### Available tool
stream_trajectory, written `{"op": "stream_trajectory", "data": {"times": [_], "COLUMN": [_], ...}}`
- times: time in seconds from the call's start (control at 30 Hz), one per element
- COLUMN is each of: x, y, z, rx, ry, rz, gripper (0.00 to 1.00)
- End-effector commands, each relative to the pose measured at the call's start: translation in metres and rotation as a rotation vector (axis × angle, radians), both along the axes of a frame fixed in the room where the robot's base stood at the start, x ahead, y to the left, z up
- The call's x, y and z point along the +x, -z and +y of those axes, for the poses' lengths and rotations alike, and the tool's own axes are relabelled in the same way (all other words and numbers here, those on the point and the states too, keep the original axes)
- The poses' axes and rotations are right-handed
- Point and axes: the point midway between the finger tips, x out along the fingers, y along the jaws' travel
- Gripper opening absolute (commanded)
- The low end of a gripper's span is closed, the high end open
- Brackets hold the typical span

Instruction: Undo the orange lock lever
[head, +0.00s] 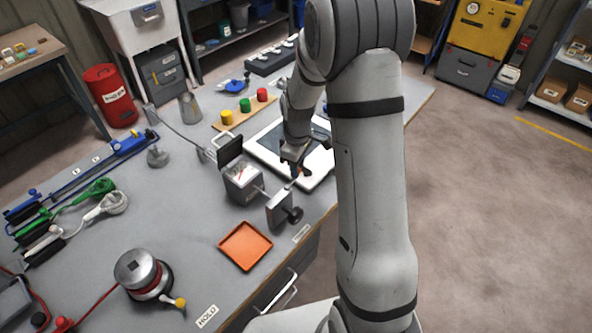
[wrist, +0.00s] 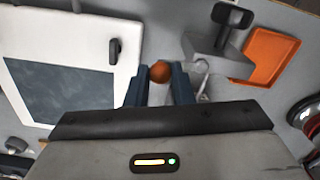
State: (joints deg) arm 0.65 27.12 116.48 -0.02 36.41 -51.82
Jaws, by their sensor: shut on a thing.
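The orange lock lever shows in the wrist view as a round orange knob (wrist: 160,72) between the two blue-grey fingers of my gripper (wrist: 161,84). My gripper is shut on this knob. The rest of the lever is hidden or too small to make out. In the head view my gripper (head: 298,172) reaches down at the front edge of a white-framed dark panel (head: 262,148), beside a small grey box fixture (head: 243,184). The knob is mostly hidden there by the fingers.
A grey clamp block with a black knob (head: 281,208) stands close in front of my gripper. An orange tray (head: 245,246) lies nearer on the grey bench. A board with yellow, green and red pieces (head: 245,110) lies behind. A round device (head: 143,274) stands at front left.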

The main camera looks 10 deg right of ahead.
Motion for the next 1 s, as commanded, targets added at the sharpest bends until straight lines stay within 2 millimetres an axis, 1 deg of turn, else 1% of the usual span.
{"op": "stream_trajectory", "data": {"times": [0.03, 0.4, 0.6, 0.8, 1.0], "x": [0.0, 0.01, 0.012, 0.013, 0.014], "y": [0.004, 0.003, 0.003, 0.003, 0.002], "z": [0.003, 0.017, 0.024, 0.029, 0.032], "rx": [0.001, 0.002, 0.003, 0.003, 0.003], "ry": [-0.042, -0.385, -0.533, -0.636, -0.691], "rz": [0.004, 0.004, 0.004, 0.006, 0.006], "gripper": [0.0, 0.0, 0.0, 0.0, 0.0]}}
